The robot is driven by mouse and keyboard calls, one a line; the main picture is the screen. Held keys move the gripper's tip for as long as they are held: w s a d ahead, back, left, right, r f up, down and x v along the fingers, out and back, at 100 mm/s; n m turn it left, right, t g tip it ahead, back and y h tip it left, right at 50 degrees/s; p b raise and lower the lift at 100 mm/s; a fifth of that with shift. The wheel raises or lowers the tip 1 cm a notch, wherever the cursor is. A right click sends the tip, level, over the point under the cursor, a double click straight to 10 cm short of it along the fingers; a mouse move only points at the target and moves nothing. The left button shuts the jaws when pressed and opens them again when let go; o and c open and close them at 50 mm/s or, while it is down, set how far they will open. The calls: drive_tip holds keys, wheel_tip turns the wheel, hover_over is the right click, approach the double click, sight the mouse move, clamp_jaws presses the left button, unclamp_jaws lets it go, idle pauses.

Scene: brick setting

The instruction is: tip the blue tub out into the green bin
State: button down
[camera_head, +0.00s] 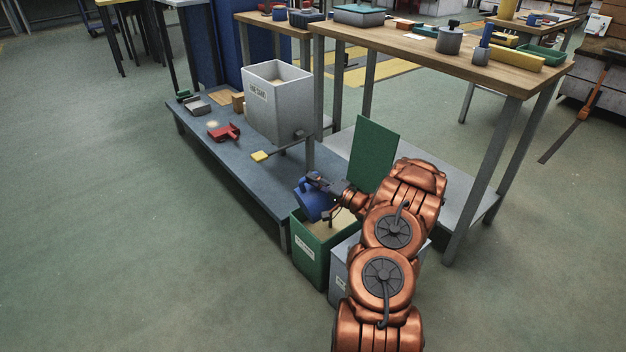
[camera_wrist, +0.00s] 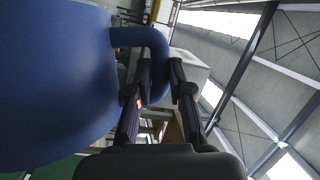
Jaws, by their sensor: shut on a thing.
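The blue tub (camera_head: 316,204) is tilted over the open top of the green bin (camera_head: 309,256) in the head view. My gripper (camera_head: 318,181) is shut on the tub's handle and holds it above the bin. In the wrist view the tub (camera_wrist: 55,80) fills the left side, and my gripper's fingers (camera_wrist: 158,85) close around its curved handle. The green bin stands on the floor with a pale label on its front and a sandy surface showing inside. The tub's inside is hidden from both views.
A green lid-like panel (camera_head: 374,158) stands upright behind the bin. A grey bin (camera_head: 338,269) stands right beside it. A low grey platform (camera_head: 245,172) holds a large white bin (camera_head: 278,112), a red item (camera_head: 224,132) and a yellow-ended tool (camera_head: 260,156). Floor at left is clear.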

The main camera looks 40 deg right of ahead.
drive_tip(key=shift+s+d+m+t+p, duration=0.15)
drive_tip(key=shift+d+m+p, duration=0.25)
drive_tip(key=shift+d+p, duration=0.4)
drive_tip(key=shift+s+d+m+t+p, duration=0.15)
drive_tip(key=shift+d+m+p, duration=0.25)
drive_tip(key=shift+d+p, duration=0.35)
